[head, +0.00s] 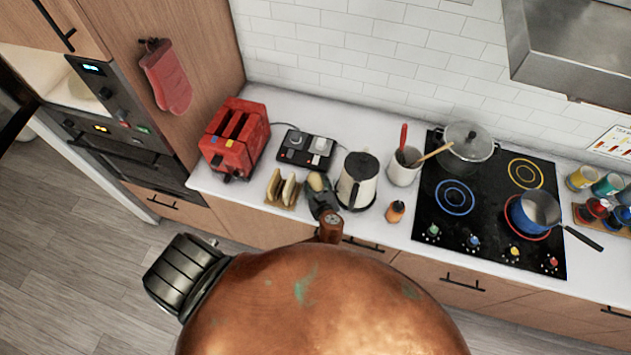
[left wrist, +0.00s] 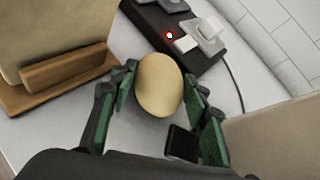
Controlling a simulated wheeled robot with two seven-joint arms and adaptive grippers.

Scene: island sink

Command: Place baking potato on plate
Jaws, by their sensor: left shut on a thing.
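The baking potato (head: 317,182) is a pale yellow-brown oval on the white counter side, between the toast rack and the kettle. In the left wrist view the potato (left wrist: 160,85) sits between the green-padded fingers of my left gripper (left wrist: 162,88). My left gripper (head: 321,193) is shut on it. Whether the potato touches the counter is hard to tell. My right gripper is not in view.
A wooden rack with bread slices (head: 284,188) stands close left of the gripper, a kettle (head: 357,181) close right. A small bottle (head: 395,211) stands near the front edge. Behind are a red toaster (head: 234,139) and a black switch box (head: 306,149); the hob (head: 486,200) is further right.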

